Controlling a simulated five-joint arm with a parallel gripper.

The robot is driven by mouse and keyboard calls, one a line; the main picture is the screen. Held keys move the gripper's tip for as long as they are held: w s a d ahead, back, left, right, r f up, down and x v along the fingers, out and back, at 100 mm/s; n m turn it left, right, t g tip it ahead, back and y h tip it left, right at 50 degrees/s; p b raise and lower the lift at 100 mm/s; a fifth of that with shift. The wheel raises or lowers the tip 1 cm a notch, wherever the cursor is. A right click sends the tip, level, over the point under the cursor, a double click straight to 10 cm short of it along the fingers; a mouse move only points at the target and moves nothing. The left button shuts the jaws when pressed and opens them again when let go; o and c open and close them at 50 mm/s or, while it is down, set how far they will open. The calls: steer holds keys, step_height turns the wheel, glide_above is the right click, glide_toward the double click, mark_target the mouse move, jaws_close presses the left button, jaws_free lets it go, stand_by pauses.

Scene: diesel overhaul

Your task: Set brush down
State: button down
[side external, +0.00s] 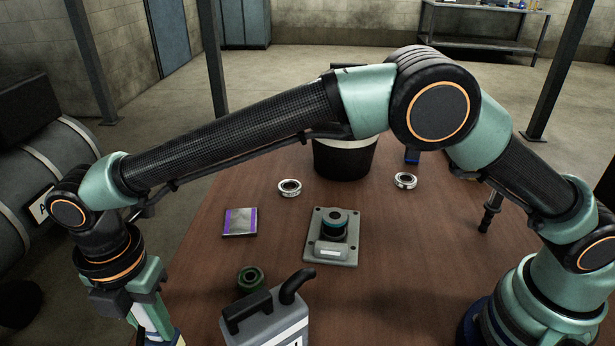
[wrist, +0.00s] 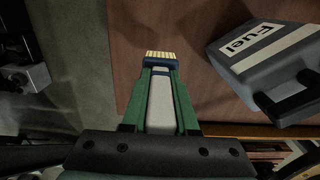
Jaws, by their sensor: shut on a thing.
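My gripper (side external: 150,312) is at the lower left of the side external view, pointing down near the left edge of the table. In the wrist view my gripper (wrist: 161,74) has its green fingers shut on the brush (wrist: 160,96). The brush has a pale grey handle between the fingers, a dark blue collar and short yellowish bristles beyond the fingertips. In the wrist view the bristles show against the brown tabletop (wrist: 200,30). I cannot tell whether the brush touches the table. In the side view its lower end is cut off by the frame.
A grey fuel can (side external: 262,322) stands right of my gripper, with a green ring (side external: 250,279) behind it. Further back are a purple-edged pad (side external: 240,222), a mounting plate (side external: 345,250), two metal rings (side external: 289,188) and a black bucket (side external: 343,158). The table's left front is mostly clear.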

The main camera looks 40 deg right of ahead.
mark_target(165, 345)
steer(key=shift+f, duration=2.85)
steer(key=shift+f, duration=0.15)
steer(key=c, duration=0.7)
jaws_free()
